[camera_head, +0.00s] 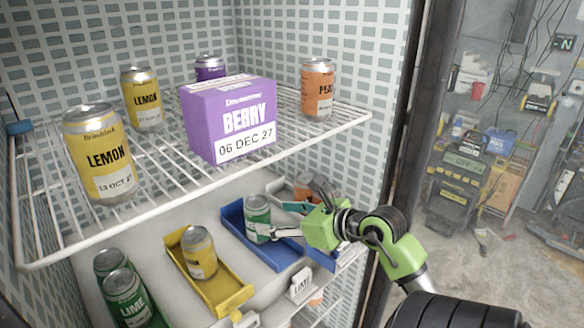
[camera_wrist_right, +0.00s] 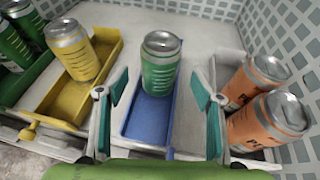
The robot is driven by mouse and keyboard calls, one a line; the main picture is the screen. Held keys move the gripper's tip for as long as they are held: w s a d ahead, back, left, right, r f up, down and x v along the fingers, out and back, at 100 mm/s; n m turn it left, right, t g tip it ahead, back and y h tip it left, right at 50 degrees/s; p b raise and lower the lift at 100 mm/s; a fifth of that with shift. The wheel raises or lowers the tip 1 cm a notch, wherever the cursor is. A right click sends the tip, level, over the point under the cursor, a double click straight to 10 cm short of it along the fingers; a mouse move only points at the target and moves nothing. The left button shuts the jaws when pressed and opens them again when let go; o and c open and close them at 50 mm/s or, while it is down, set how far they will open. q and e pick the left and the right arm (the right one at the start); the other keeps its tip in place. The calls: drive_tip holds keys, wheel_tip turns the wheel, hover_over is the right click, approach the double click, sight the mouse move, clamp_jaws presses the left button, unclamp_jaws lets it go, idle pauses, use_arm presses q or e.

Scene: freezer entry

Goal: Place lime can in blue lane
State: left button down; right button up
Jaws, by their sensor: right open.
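A green can (camera_head: 257,217), the lime can, stands upright in the blue lane (camera_head: 283,253) on the lower shelf. It also shows in the right wrist view (camera_wrist_right: 160,64), standing toward the back of the blue lane (camera_wrist_right: 147,120). My right gripper (camera_head: 275,219) is open; in the right wrist view its fingers (camera_wrist_right: 158,108) are apart on either side of the lane, in front of the can. My left gripper is not in view.
A yellow lane (camera_head: 228,292) with a lemon can (camera_head: 199,252) is to the left, with green cans (camera_head: 125,298) beyond it. Orange cans (camera_wrist_right: 268,118) stand close to the right finger. The wire shelf (camera_head: 310,121) above holds a purple berry box (camera_head: 215,100) and several cans.

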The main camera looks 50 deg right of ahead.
drive_tip(key=shift+b+v, duration=0.35)
drive_tip(key=shift+v, duration=2)
